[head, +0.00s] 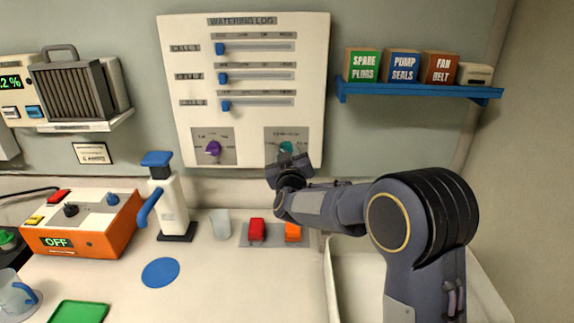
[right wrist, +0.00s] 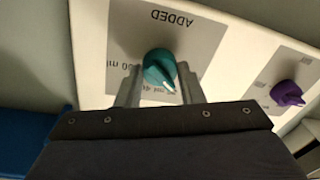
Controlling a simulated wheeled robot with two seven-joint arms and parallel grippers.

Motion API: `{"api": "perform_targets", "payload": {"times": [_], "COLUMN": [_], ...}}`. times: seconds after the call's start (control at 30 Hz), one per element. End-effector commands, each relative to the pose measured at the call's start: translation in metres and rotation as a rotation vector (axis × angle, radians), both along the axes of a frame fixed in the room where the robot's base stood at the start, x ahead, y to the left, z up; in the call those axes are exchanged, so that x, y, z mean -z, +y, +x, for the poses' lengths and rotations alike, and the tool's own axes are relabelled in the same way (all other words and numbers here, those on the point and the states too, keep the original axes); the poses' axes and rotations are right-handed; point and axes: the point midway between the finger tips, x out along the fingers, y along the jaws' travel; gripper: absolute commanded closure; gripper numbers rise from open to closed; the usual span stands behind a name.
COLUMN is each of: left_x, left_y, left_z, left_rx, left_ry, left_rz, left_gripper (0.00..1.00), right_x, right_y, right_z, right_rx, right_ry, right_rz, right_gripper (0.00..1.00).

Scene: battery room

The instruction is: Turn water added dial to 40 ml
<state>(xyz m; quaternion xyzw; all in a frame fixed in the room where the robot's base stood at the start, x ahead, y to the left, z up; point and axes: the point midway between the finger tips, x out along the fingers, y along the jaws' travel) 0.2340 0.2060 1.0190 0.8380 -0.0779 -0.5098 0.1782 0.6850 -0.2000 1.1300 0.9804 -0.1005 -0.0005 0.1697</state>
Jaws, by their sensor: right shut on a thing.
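The teal water added dial (head: 286,148) is at the lower right of the white watering log board (head: 250,135). My right gripper (head: 288,163) is at the dial from below, shut on it. In the right wrist view the teal dial (right wrist: 158,65) sits between the two fingers of my right gripper (right wrist: 160,82), under the upside-down word "ADDED". The dial's white pointer mark points down and to the right in that view, near small print that the gripper partly hides. I cannot read the exact setting. My left gripper is not in view.
A purple dial (head: 213,148) is left of the teal one, and several blue sliders are above. A blue shelf (head: 420,91) with small boxes is at the right. Below are a white dispenser (head: 172,205), a clear cup (head: 221,224) and red and orange switches (head: 257,229).

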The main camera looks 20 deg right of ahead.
Motion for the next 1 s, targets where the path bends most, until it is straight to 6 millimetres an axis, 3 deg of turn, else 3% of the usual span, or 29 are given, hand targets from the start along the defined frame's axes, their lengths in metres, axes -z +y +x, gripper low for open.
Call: {"api": "perform_targets", "payload": {"times": [0.03,0.3,1.0], "left_x": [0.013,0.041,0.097], "left_y": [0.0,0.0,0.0], "left_z": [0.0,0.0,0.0], "left_rx": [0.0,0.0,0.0], "left_ry": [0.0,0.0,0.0], "left_rz": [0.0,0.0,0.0], "left_gripper": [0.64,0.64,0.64], "right_x": [0.007,0.006,0.006], "right_y": [0.0,0.0,0.001], "right_z": [0.0,0.0,0.0], "right_rx": [-0.002,-0.001,-0.002], "right_ry": [-0.012,-0.083,-0.264], "right_rz": [0.043,0.29,0.927], "right_gripper": [0.88,0.88,0.88]}}
